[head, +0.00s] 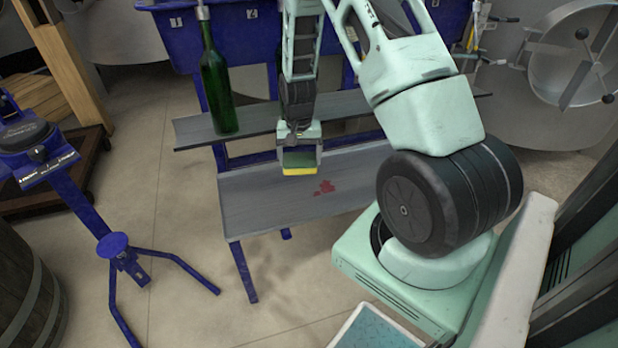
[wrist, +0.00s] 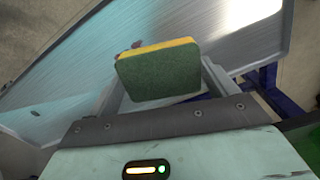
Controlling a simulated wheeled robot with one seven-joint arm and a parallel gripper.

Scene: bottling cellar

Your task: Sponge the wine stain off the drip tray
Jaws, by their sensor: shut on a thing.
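My gripper (head: 299,147) is shut on a sponge (head: 298,164) with a green side and a yellow side. The sponge also shows in the wrist view (wrist: 160,72), held between the fingers of my gripper (wrist: 160,85). In the head view it is over the grey drip tray (head: 255,205), up and left of the stain; I cannot tell whether it touches the tray. The red wine stain (head: 324,188) lies near the middle of the tray. In the wrist view the sponge hides most of the stain, and only a small dark red bit (wrist: 136,45) shows at its top edge.
A green bottle (head: 216,85) stands upright on the grey shelf (head: 190,131) behind the tray, under a blue filler trough (head: 235,35). A blue stand (head: 90,205) is at the left, by a barrel (head: 25,290). Steel tanks stand behind.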

